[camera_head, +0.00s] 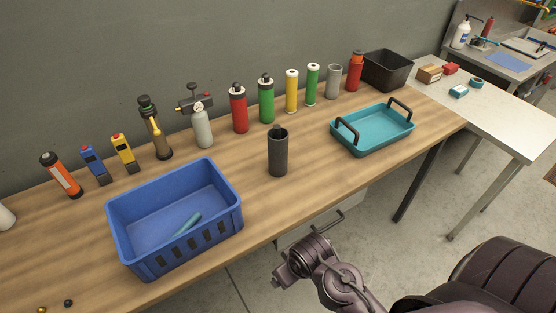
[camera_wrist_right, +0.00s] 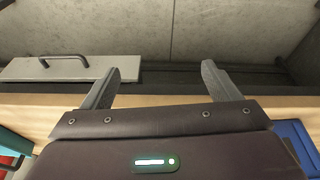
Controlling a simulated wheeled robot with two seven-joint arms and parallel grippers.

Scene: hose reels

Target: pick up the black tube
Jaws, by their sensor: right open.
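The black tube (camera_head: 278,152) stands upright near the front edge of the wooden table, between the blue crate and the teal tray. It has a narrower dark top. My right gripper (camera_wrist_right: 158,82) is open, with nothing between its two grey fingers in the right wrist view. The tube does not show in that view. In the head view my right arm is in front of the table, below the tube and apart from it; its fingers cannot be made out there. My left gripper is not in view.
A blue crate (camera_head: 126,213) holding a teal object (camera_head: 187,225) stands left. A teal tray (camera_head: 378,146) with dark handles is right. Several cylinders, including a red one (camera_head: 239,110), line the back. A black bin (camera_head: 388,70) stands at the far right. Bare wood surrounds the tube.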

